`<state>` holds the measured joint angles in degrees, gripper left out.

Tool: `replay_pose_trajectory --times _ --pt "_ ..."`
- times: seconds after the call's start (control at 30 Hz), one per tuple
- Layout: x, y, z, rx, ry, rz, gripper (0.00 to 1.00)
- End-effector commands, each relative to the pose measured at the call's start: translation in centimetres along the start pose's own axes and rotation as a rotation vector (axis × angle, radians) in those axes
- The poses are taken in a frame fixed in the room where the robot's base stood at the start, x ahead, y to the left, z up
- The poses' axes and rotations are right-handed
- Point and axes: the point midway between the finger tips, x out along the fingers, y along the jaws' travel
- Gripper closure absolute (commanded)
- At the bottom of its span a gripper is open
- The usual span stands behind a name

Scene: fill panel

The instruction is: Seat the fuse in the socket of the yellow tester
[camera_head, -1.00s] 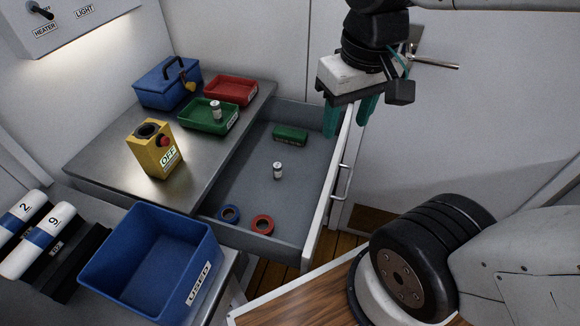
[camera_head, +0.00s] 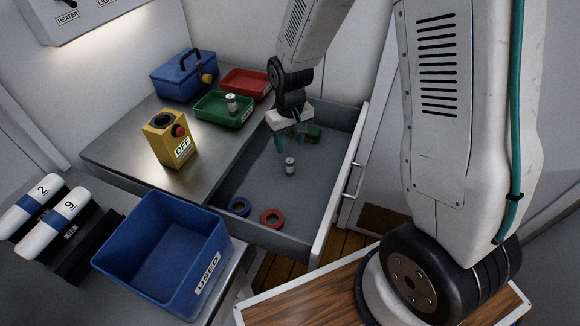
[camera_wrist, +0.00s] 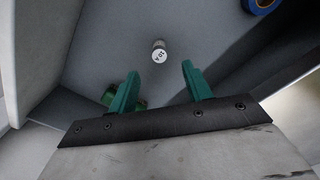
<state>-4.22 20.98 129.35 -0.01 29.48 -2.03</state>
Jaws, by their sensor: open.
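A small silver fuse (camera_head: 290,166) stands upright on the floor of the open drawer (camera_head: 262,186). In the wrist view the fuse (camera_wrist: 159,50) shows its marked top ahead of the fingertips. My gripper (camera_head: 294,141) is open and empty over the drawer, behind and above the fuse; its two teal fingers (camera_wrist: 160,82) are spread apart. Another similar fuse (camera_head: 232,102) stands in the green tray (camera_head: 212,107) on the counter. The yellow tester (camera_head: 166,140) stands on the counter, with a dark round socket (camera_head: 162,120) on top, a red button and an "OFF" display.
A blue tape roll (camera_head: 239,207) and a red one (camera_head: 272,218) lie in the drawer's near end. A red tray (camera_head: 246,82), blue toolbox (camera_head: 184,75) and blue "USED" bin (camera_head: 160,252) stand around.

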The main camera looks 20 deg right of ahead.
Motion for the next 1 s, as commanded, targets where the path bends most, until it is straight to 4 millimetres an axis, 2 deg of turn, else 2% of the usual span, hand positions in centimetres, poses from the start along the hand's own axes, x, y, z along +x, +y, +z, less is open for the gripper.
replay_pose_trajectory --times 0.47,0.7,1.0 --pt "5.4 0.1 -0.3 -0.003 -0.006 0.000 0.51" --pt "8.7 0.2 -0.4 -0.003 -0.005 0.000 0.51" --pt "9.2 0.2 -0.5 -0.003 -0.003 0.000 0.51"
